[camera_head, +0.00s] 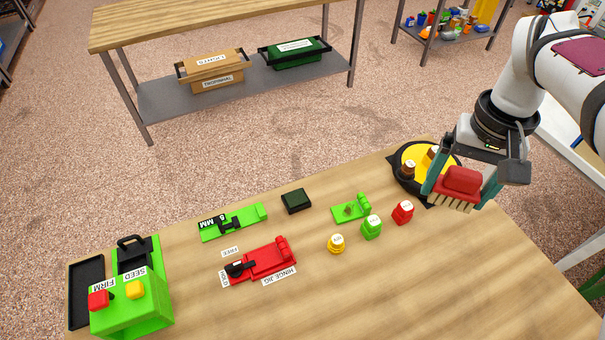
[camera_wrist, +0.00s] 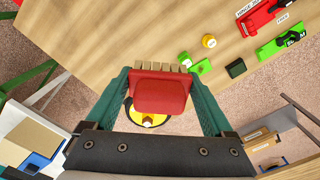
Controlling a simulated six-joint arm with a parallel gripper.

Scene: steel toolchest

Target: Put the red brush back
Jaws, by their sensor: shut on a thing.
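The red brush (camera_head: 461,183) has a red block back and tan bristles that point down in the head view. My gripper (camera_head: 462,187) is shut on it, one teal finger on each side, and holds it above the right part of the table. In the wrist view the brush (camera_wrist: 160,92) sits between the two fingers of my gripper (camera_wrist: 160,95). Its bristles show at the top edge of the red block. A round black tray with a yellow inside (camera_head: 399,160) lies behind and left of the brush. The brush and gripper hide part of it.
The wooden table (camera_head: 390,285) is clear at the front right. Small red (camera_head: 402,212), green (camera_head: 371,227) and yellow (camera_head: 336,243) pieces stand left of the gripper. A red hinge jig (camera_head: 265,262), green jigs (camera_head: 235,222) and a green button box (camera_head: 135,310) lie further left.

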